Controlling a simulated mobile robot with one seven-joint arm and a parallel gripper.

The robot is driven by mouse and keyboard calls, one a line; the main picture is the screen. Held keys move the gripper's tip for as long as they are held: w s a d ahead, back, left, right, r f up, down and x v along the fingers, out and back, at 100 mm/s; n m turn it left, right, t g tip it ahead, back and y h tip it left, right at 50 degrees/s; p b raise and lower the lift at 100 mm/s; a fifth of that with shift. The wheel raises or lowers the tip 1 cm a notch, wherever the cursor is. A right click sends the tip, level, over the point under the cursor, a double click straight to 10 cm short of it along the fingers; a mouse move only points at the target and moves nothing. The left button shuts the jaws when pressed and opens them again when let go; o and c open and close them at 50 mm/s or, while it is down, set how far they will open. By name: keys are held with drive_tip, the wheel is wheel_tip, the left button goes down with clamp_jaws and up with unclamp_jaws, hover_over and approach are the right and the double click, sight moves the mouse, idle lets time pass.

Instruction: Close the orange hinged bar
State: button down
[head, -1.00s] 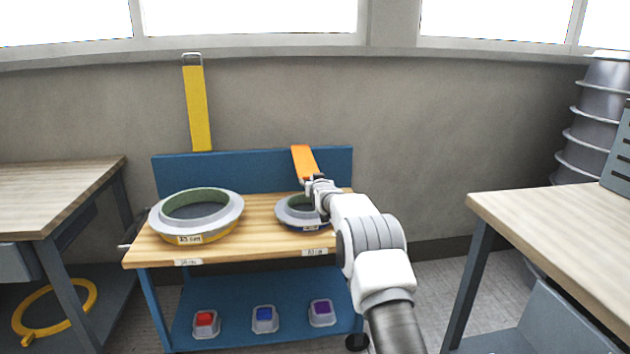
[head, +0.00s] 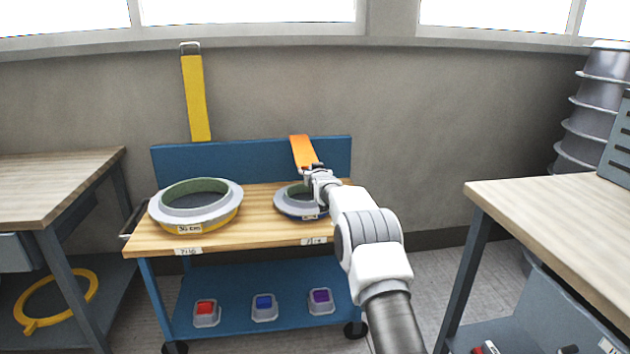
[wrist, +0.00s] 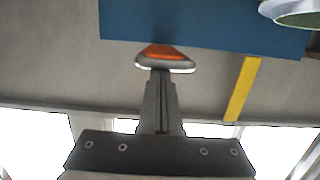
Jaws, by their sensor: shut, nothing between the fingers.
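The orange hinged bar (head: 302,151) stands raised and leaning at the back of the small ring mould (head: 296,203) on the cart's right side. Its lower part is hidden behind my gripper. My gripper (head: 312,170) is at the bar's lower visible part in the head view. In the wrist view, my shut fingers (wrist: 160,74) point at the bar's silver rounded end, and the orange bar (wrist: 163,50) shows foreshortened beyond it. The fingertips look close to that end or touching it; I cannot tell which. Nothing is held.
A larger ring mould (head: 196,218) sits left on the wooden-topped cart (head: 262,228), with a raised yellow bar (head: 196,98) behind it. A blue back panel (head: 225,165) rises behind. Workbenches stand left (head: 50,180) and right (head: 560,210). Coloured buttons line the lower shelf.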

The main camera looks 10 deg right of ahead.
drive_tip(key=s+f+p, duration=0.2)
drive_tip(key=s+f, duration=0.1)
drive_tip(key=s, duration=0.4)
drive_tip(key=s+r+g, duration=0.2)
drive_tip(key=s+r, duration=0.6)
drive_tip(key=s, duration=0.4)
drive_tip(key=s+r+g, duration=0.3)
drive_tip(key=s+r, duration=0.6)
drive_tip(key=s, duration=0.3)
drive_tip(key=s+f+g, duration=0.3)
drive_tip(key=s, duration=1.5)
drive_tip(key=s+f+g, duration=0.2)
drive_tip(key=s, duration=1.6)
wheel_tip(320, 180, up, 23)
drive_tip(key=p, duration=2.2)
drive_tip(key=shift+a+p, duration=0.3)
drive_tip(key=shift+p, duration=0.05)
